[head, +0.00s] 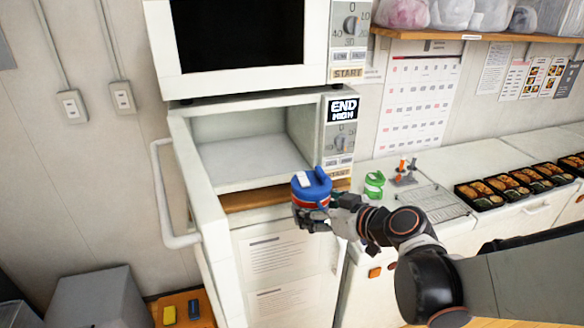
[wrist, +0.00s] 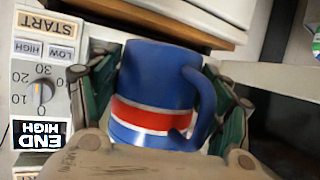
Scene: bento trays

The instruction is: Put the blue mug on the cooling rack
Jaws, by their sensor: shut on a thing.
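The blue mug (head: 312,185) has a red and white band and a handle. My gripper (head: 310,215) is shut on it and holds it in the air in front of the open lower microwave. In the wrist view the mug (wrist: 150,90) sits between the two green-padded fingers of my gripper (wrist: 160,100), its handle to the right. The cooling rack (head: 432,203) is a wire grid on the white counter, right of my gripper. The part of the rack I see looks empty; my arm passes in front of its near left side.
The lower microwave (head: 250,160) is open and empty, its door (head: 200,215) swung out at left. A green object (head: 374,184) and a small stand with an orange-topped item (head: 404,172) are left of the rack. Black bento trays (head: 510,187) line the counter right of it.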

